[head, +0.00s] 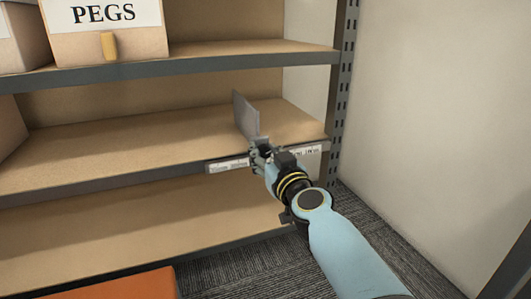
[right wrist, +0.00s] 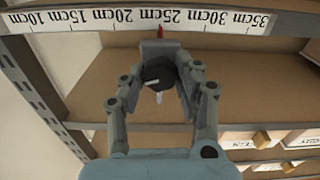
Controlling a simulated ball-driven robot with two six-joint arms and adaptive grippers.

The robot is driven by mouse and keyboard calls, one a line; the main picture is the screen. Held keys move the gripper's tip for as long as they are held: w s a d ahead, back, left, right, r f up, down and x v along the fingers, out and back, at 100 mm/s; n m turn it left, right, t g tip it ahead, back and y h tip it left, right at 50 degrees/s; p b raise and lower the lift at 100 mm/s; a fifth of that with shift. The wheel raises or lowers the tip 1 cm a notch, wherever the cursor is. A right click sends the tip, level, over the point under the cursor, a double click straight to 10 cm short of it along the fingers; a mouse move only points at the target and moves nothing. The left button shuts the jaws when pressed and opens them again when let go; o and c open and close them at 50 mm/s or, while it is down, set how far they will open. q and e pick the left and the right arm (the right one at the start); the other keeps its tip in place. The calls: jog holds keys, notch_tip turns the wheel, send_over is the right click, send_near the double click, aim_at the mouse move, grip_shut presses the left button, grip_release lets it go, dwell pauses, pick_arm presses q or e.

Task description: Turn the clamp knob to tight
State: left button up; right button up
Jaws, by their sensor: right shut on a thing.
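The clamp knob (right wrist: 155,72) is dark and round with a short pale line on its face, in the right wrist view. It sits below a grey clamp body (right wrist: 158,48) at the shelf's front edge. My right gripper (head: 260,153) is at the middle shelf's edge in the head view, below a grey upright plate (head: 246,116). In the right wrist view its fingers stand on both sides of the knob, shut on it. The gripper hides the knob in the head view. My left gripper is not in view.
A scale strip (right wrist: 90,20) with centimetre marks runs along the shelf edge, with a red pointer (right wrist: 160,32) over it. A box labelled PEGS (head: 105,42) stands on the upper shelf. A perforated post (head: 344,85) is at the right. The middle shelf's left part is mostly clear.

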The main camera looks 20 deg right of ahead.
grip_shut()
jog(key=shift+m, duration=1.2)
jog(key=m, duration=0.2)
jog(key=shift+d+m, duration=0.1)
jog(key=shift+m, duration=0.2)
jog(key=m, duration=0.4)
jog(key=shift+f+m, duration=0.1)
jog(key=shift+m, duration=0.2)
jog(key=m, duration=0.5)
jog(key=shift+f, duration=0.1)
jog(key=m, duration=0.4)
jog(key=shift+d+m, duration=0.1)
jog(key=shift+m, duration=0.2)
jog(key=shift+f+m, duration=0.1)
jog(key=shift+m, duration=0.2)
